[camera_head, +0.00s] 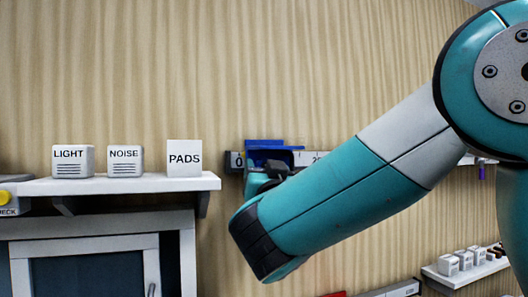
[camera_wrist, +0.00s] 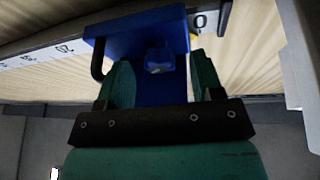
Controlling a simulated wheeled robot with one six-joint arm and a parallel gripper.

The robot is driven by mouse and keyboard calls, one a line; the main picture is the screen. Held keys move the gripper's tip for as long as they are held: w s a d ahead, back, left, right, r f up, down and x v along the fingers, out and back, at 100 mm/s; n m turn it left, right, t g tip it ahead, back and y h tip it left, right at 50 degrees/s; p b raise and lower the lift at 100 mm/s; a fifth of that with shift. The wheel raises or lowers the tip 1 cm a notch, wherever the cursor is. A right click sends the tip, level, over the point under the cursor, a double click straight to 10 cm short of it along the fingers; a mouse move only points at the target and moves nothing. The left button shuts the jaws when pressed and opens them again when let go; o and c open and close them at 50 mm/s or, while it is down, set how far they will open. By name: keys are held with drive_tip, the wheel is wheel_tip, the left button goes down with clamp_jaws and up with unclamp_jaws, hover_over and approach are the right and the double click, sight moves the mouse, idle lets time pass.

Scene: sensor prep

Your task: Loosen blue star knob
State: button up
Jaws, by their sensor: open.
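The blue star knob (camera_wrist: 159,59) shows in the wrist view on the face of a blue carriage (camera_wrist: 135,40). The carriage sits on a white scale rail with printed marks. My gripper (camera_wrist: 160,66) is open, with one teal finger on each side of the knob and a visible gap to both. I cannot tell how deep the knob lies between the fingers. In the head view the blue carriage (camera_head: 264,144) is near the rail's 0 mark, and my arm partly hides it. The knob cannot be made out there.
The scale rail (camera_head: 308,158) runs along the ribbed wall behind my arm. A white shelf (camera_head: 120,184) at left holds boxes marked LIGHT (camera_head: 73,162), NOISE (camera_head: 125,162) and PADS (camera_head: 184,158). Another shelf (camera_head: 465,272) with small boxes is at lower right. A black bent handle (camera_wrist: 97,60) is beside the left finger.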

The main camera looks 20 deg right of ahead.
drive_tip(key=shift+w+d+r, duration=0.1)
drive_tip(key=shift+w+r, duration=0.1)
drive_tip(key=shift+w, duration=0.3)
drive_tip(key=c, duration=0.9)
drive_tip(key=shift+n, duration=0.4)
drive_tip(key=shift+d+n+y+p, duration=0.1)
drive_tip(key=shift+n+y+p, duration=0.45)
drive_tip(key=shift+n+y, duration=0.8)
drive_tip(key=shift+d+n+y+p, duration=0.1)
drive_tip(key=shift+n+y+p, duration=0.5)
drive_tip(key=shift+n, duration=1.3)
drive_tip(key=shift+d+n+y+p, duration=0.1)
drive_tip(key=shift+n+y+p, duration=0.35)
drive_tip(key=shift+n+y, duration=0.9)
drive_tip(key=shift+n, duration=0.7)
